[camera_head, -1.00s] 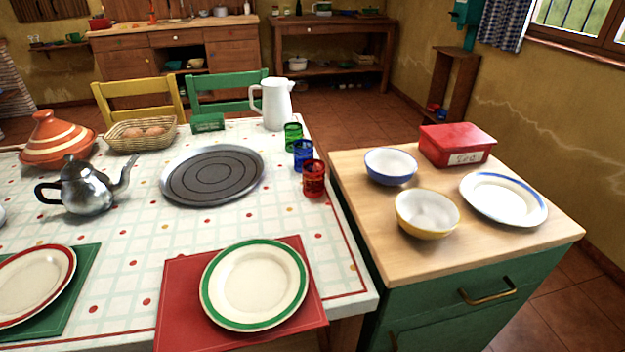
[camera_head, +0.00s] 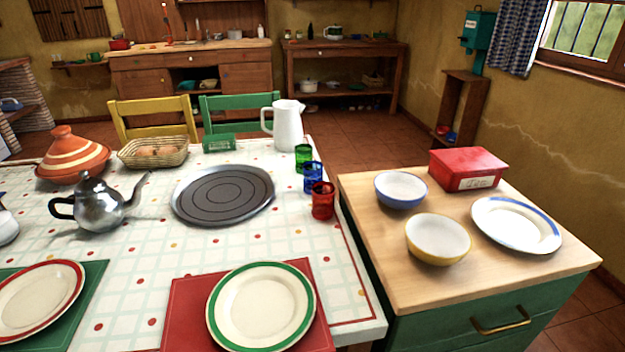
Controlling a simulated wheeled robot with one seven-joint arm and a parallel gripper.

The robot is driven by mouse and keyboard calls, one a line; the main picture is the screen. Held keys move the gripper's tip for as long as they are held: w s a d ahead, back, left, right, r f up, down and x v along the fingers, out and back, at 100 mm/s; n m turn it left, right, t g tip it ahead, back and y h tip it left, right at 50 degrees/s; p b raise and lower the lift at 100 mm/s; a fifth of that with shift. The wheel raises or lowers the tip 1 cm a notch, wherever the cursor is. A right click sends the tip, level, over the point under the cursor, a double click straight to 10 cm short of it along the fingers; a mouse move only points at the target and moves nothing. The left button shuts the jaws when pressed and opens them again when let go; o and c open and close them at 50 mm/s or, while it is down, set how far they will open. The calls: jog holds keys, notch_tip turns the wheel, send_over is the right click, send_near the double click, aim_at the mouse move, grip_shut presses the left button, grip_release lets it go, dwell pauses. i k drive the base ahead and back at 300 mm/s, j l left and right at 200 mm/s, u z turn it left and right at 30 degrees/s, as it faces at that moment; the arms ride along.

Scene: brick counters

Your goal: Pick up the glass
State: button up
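Three small coloured glasses stand upright in a row near the right edge of the table. The red glass (camera_head: 323,201) is nearest, the blue glass (camera_head: 313,177) is behind it, and the green glass (camera_head: 303,158) is farthest back. The frames do not show which one the task means. My gripper is not in view.
The checked table (camera_head: 150,258) also holds a round dark tray (camera_head: 223,194), a white pitcher (camera_head: 288,126), a metal teapot (camera_head: 98,204), a tagine (camera_head: 73,157), a bread basket (camera_head: 153,152) and plates. The wooden counter (camera_head: 375,235) at right holds bowls, a plate and a red box (camera_head: 468,168).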

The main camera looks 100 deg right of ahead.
aim_at(304, 159)
jog(key=k+l+z, duration=0.1)
jog(key=z, duration=0.3)
jog(key=k+l+z, duration=0.1)
jog(key=z, duration=0.35)
jog(key=k+l+z, duration=0.1)
jog(key=z, duration=0.3)
jog(key=l+z, duration=0.25)
jog(key=z, duration=0.2)
jog(key=l, duration=0.35)
jog(key=k, duration=0.05)
